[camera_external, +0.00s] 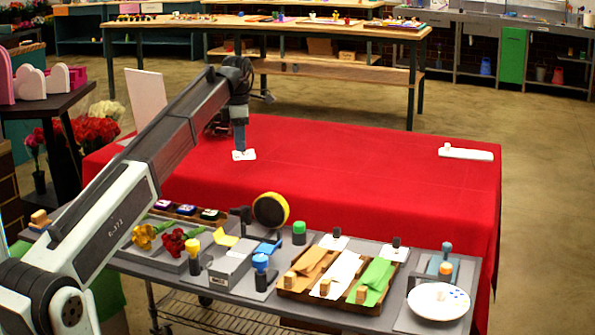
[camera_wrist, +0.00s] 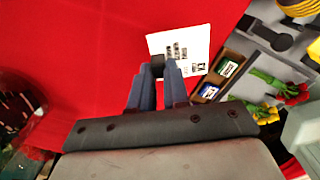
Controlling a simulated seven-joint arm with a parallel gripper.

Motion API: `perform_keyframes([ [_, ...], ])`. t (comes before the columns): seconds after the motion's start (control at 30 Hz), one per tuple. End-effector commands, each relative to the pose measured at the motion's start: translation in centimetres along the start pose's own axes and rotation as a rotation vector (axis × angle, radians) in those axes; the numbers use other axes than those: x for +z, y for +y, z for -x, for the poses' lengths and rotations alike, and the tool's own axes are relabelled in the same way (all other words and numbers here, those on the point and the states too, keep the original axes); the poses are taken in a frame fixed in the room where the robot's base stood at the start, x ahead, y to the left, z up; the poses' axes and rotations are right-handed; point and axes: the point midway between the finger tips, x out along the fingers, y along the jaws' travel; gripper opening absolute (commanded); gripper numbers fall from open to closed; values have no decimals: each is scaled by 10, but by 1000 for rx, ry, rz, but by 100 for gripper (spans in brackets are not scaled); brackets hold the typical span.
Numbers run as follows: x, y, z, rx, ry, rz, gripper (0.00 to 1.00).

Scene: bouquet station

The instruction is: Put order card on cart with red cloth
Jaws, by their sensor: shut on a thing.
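The order card (camera_external: 246,155) is a small white card over the red cloth (camera_external: 330,180), left of the cloth's middle in the external view. In the wrist view the card (camera_wrist: 190,45) shows dark print and a dark knob-like part between the fingertips. My gripper (camera_external: 240,150) points down and is shut on that dark part; it also shows in the wrist view (camera_wrist: 158,70). The card is at or just above the cloth; I cannot tell if it touches. The red cloth covers a wide cart behind the grey workbench.
The grey bench (camera_external: 405,262) in front holds paper trays (camera_external: 338,275), stamps, flowers and a round white plate (camera_external: 438,301). A white bar-shaped holder (camera_external: 466,153) lies at the cloth's right. A white board (camera_external: 146,97) stands at its left back. The cloth's middle is clear.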

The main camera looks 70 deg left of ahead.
Motion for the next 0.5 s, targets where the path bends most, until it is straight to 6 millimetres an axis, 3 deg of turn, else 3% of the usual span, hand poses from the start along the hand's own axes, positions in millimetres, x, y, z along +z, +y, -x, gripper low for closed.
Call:
perform_keyframes([
  [0.03, -17, 17, 4, 2, 0, 28, 0],
  [0.3, -99, 82, 20, 9, 1, 154, 0],
  [0.5, -143, 119, 32, 9, 3, 220, 0],
])
